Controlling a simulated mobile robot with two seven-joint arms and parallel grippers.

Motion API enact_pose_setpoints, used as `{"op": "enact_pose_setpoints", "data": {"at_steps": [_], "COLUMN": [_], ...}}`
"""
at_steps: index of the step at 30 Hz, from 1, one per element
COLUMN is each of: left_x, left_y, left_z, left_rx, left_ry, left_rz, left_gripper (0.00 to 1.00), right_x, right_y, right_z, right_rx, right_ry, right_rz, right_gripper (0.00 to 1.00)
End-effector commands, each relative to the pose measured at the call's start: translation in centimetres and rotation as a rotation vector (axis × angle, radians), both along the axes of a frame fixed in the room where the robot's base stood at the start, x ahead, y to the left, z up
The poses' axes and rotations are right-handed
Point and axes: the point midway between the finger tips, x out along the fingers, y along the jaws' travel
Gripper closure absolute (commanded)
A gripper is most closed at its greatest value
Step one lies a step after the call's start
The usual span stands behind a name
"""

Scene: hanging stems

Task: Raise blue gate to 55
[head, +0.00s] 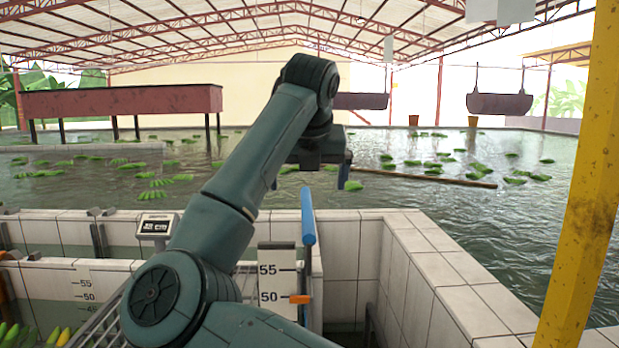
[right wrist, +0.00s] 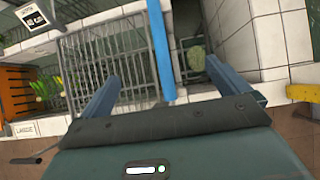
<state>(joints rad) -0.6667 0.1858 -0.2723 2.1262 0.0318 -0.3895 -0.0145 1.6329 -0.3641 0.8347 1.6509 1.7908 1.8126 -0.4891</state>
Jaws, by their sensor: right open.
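The blue gate's top bar (head: 308,222) stands upright beside a white scale board (head: 278,255) marked 55 and 50. An orange pointer (head: 300,299) sits level with the 50 mark. My right gripper (head: 311,178) is open and empty, its fingers pointing down just above the blue bar. In the right wrist view, the blue bar (right wrist: 160,45) runs between the two open fingers (right wrist: 163,76), without visible contact. The gate's lower part is hidden. My left gripper is not in view.
White tiled walls (head: 440,285) frame the channels, with wide water (head: 420,205) and floating green bananas behind. A small display (head: 156,227) reads in cm. A yellow post (head: 585,190) stands at the right. A metal grate (right wrist: 120,60) lies beside the gate.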

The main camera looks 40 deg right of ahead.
Motion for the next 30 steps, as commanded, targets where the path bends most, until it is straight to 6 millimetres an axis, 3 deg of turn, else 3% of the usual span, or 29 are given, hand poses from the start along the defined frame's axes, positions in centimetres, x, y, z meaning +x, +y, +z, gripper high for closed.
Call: {"op": "enact_pose_setpoints", "data": {"at_steps": [21, 30], "left_x": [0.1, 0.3], "left_y": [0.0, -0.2], "left_z": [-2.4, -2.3], "left_rx": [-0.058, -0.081], "left_ry": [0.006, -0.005], "left_rz": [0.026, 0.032], "left_gripper": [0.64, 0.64], "right_x": [4.2, 5.3], "right_y": [-3.8, -4.6], "right_z": [-8.6, -10.4], "right_rx": [-0.002, -0.002], "right_ry": [0.003, 0.002], "right_rz": [-0.006, -0.006], "right_gripper": [0.0, 0.0]}}
